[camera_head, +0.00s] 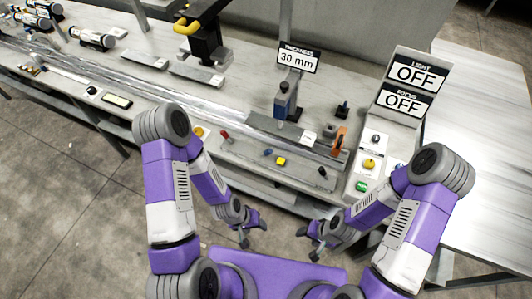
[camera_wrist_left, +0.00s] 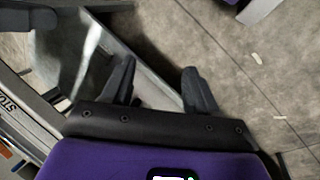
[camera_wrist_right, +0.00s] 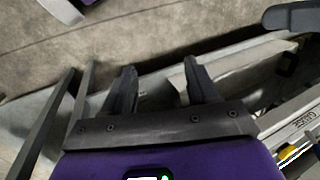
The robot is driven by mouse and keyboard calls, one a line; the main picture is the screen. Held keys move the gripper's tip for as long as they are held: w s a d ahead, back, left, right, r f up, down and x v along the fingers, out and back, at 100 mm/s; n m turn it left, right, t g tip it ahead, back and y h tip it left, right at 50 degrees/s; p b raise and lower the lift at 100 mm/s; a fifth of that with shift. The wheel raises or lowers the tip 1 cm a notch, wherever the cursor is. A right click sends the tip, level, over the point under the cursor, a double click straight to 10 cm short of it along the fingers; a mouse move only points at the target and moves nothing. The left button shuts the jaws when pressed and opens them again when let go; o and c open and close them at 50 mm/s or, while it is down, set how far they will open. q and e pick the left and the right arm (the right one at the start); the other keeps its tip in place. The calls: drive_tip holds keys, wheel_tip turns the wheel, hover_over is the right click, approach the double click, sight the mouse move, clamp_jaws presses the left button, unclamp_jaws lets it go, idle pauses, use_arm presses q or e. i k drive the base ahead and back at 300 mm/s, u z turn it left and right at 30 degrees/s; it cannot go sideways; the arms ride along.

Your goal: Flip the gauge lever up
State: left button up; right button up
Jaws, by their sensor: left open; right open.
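A thickness gauge (camera_head: 287,104) with a blue-grey body stands on the bench below a sign reading 30 mm (camera_head: 297,58). The front control panel (camera_head: 245,157) has a red-tipped lever (camera_head: 225,137), a blue knob (camera_head: 267,152), a yellow button (camera_head: 281,161) and a small black-tipped lever (camera_head: 322,172) at its right end. I cannot read which is the gauge lever. A label that looks like GAUGE (camera_wrist_right: 304,133) shows in the right wrist view. My left gripper (camera_head: 253,231) and right gripper (camera_head: 310,243) are open, empty and apart from the panel, in front of the bench.
An orange handle (camera_head: 340,138) stands right of the gauge. A side console (camera_head: 357,187) has yellow and green buttons under signs reading OFF (camera_head: 408,75). A black press with a yellow handle (camera_head: 188,27) stands at the back. Floor (camera_head: 80,200) is clear in front.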

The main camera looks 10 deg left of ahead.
sight(266, 153)
drive_tip(key=u, duration=1.2)
drive_tip(key=k, duration=0.85)
drive_tip(key=z, duration=1)
drive_tip(key=i, duration=0.5)
